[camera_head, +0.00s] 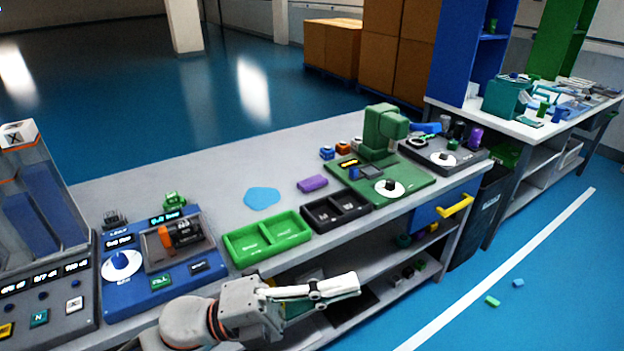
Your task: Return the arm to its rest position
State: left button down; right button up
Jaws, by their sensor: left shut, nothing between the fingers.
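My left arm comes in from the bottom left. My left gripper (340,287) is shut and empty. It points to the right, in front of the near edge of the workbench (218,180), and covers part of the lower shelf in the picture. My right gripper is not in view.
A drawer with a yellow handle (455,206) is at the right. Small blocks lie on the floor.

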pick_arm(q)
jog(key=w+a+f+n+t+y, duration=0.5)
jog(key=a+f+n+t+y, duration=0.15)
jog(key=f+n, duration=0.35)
jog(key=w+a+f+n+t+y, duration=0.4)
jog(key=a+f+n+t+y, duration=0.3)
jog(key=n, duration=0.5)
jog(key=s+a+f+n+g+y, duration=0.1)
jog(key=s+a+f+n+y, duration=0.1)
jog(key=f, duration=0.5)
jog(key=s+a+f+n+g+y, duration=0.1)
jog(key=s+a+f+n+g, duration=0.1)
jog(key=s+a+f, duration=0.3)
jog(key=s+a+f+n+g+y, duration=0.1)
jog(key=s+a+f+n+y, duration=0.1)
jog(key=s+f, duration=0.4)
notch_tip(320, 180, down, 5)
jog(key=a+n, duration=0.1)
jog(key=n, duration=0.1)
jog(key=shift+a+n+g+y, duration=0.3)
jog(key=shift+a+g+y, duration=0.05)
jog(key=shift+a, duration=0.05)
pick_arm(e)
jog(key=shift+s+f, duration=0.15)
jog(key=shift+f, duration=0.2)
pick_arm(q)
jog(key=shift+r, duration=0.1)
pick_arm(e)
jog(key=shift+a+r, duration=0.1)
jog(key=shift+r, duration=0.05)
